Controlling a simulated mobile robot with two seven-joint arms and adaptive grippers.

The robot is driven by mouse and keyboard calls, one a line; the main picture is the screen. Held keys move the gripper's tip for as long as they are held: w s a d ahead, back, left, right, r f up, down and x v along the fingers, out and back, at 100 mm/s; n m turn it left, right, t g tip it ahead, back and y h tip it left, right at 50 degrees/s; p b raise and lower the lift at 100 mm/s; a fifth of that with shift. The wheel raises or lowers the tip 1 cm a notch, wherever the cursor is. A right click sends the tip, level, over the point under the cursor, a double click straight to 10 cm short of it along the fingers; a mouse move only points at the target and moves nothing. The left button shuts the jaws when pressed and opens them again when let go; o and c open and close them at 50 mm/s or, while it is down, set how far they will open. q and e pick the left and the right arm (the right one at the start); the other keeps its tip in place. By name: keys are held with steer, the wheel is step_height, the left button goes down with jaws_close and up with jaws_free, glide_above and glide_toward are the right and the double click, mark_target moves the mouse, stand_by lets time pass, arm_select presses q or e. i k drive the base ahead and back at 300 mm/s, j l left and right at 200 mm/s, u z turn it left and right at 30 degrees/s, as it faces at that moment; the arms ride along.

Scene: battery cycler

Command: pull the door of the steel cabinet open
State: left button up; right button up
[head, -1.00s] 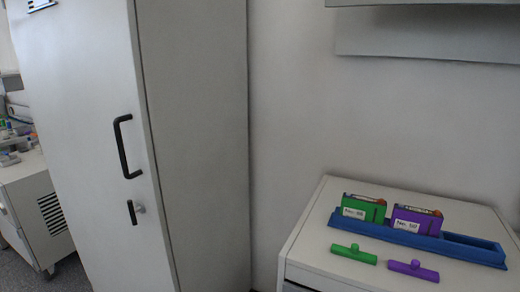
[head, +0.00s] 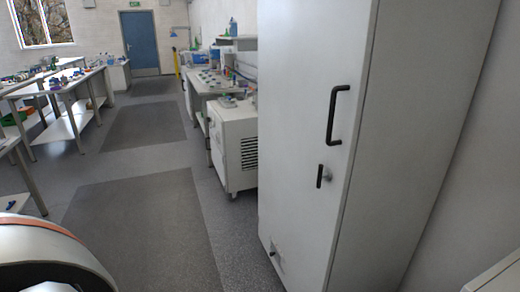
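The steel cabinet (head: 425,140) is tall and light grey and stands on the right of the head view. Its door (head: 303,130) faces left and appears shut. A black bar handle (head: 334,115) is fixed upright near the door's right edge. Below it is a small black lever with a silver lock (head: 322,175). A curved white and dark part with an orange band at the lower left seems to be mine. Neither of my grippers is in view, and nothing touches the handle.
A grey floor with dark mats (head: 140,235) runs open along the aisle left of the cabinet. A white wheeled unit (head: 234,145) stands just beyond the cabinet. Benches (head: 68,85) line the left side. A blue door (head: 140,44) is at the far end.

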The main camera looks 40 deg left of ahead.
mark_target(314, 56)
steer(key=u, duration=0.95)
